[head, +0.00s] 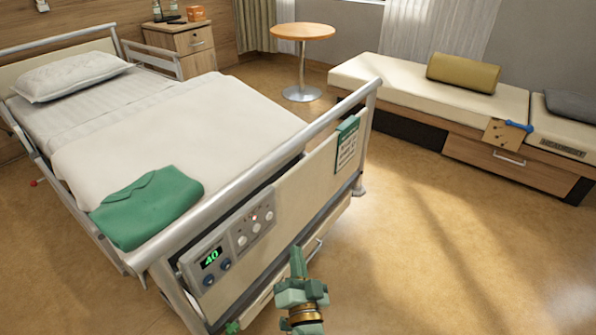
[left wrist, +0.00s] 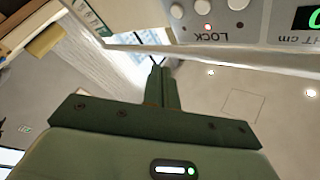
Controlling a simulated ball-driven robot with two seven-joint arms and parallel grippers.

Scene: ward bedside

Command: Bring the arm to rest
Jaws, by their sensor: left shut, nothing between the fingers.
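My left gripper (head: 297,262) is in front of the bed's footboard, near the bottom middle of the head view. Its fingers point up and are shut with nothing between them. In the left wrist view the closed fingers (left wrist: 161,88) stand together in the middle. The footboard's control panel (left wrist: 215,15) with its LOCK label shows above them there.
The bed (head: 190,125) fills the left, with a green folded cloth (head: 148,207) on its foot end. A control panel (head: 228,245) reads 40. A bench (head: 400,85) with an olive bolster (head: 463,73) stands at the back right. Floor (head: 430,250) at right is clear.

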